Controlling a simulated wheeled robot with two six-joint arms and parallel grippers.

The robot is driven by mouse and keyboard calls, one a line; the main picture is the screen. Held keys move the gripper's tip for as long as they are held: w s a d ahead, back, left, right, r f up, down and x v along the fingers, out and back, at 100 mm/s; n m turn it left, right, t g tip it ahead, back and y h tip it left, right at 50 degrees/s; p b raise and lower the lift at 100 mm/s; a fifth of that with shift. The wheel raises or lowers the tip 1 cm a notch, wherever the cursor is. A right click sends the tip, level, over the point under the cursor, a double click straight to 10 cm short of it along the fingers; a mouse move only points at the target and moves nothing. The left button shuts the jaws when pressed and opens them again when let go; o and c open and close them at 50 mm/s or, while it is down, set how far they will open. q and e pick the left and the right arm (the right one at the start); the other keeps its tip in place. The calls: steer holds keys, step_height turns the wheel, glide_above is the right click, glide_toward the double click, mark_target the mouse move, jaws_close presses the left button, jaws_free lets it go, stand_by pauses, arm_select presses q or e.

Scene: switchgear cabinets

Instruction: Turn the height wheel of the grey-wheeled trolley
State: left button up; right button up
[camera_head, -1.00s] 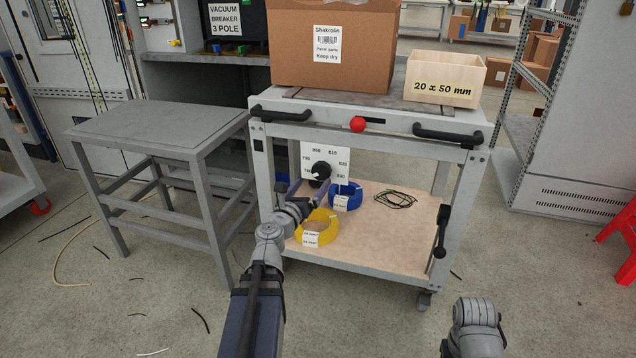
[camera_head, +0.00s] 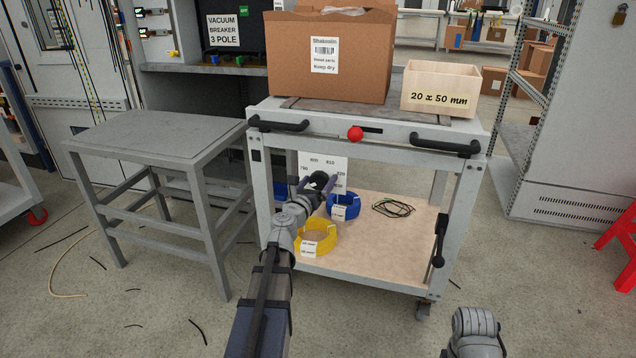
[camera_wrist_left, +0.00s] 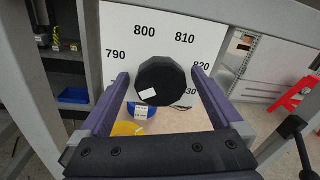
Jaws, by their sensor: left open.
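The trolley (camera_head: 375,125) stands in front of me with a grey frame and a wooden lower shelf. Its black height wheel (camera_head: 319,180) sits before a white dial plate with printed numbers (camera_head: 336,163). In the left wrist view the wheel (camera_wrist_left: 160,82) is a dark knob with a small white mark, and the dial plate (camera_wrist_left: 150,30) shows 790 to 830. My left gripper (camera_head: 318,184) is open, with its purple fingers (camera_wrist_left: 160,95) on either side of the wheel; whether they touch it I cannot tell. My right gripper is out of view; only part of that arm shows at bottom right.
A cardboard box (camera_head: 335,85) and a wooden box (camera_head: 440,103) stand on the trolley top. A yellow coil (camera_head: 317,240), a blue coil (camera_head: 345,203) and a black cable (camera_head: 393,208) lie on the shelf. A grey table (camera_head: 155,135) stands to the left.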

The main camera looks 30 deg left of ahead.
arm_select(q)
steer(key=shift+c, duration=0.4)
steer(key=c, duration=1.2)
steer(key=shift+c, duration=0.2)
steer(key=shift+d+m, duration=0.1)
steer(key=shift+m, duration=0.2)
steer(key=m, duration=0.4)
steer(key=shift+r+p, duration=0.1)
steer(key=shift+p, duration=0.3)
steer(key=m, duration=0.5)
steer(key=shift+d+g+p, duration=0.15)
steer(key=shift+g+p, duration=0.15)
steer(key=shift+g, duration=0.1)
steer(key=m, duration=0.4)
steer(key=shift+y, duration=0.4)
steer(key=shift+d+m, duration=0.1)
steer(key=shift+m, duration=2.1)
steer(key=shift+g+y, duration=0.3)
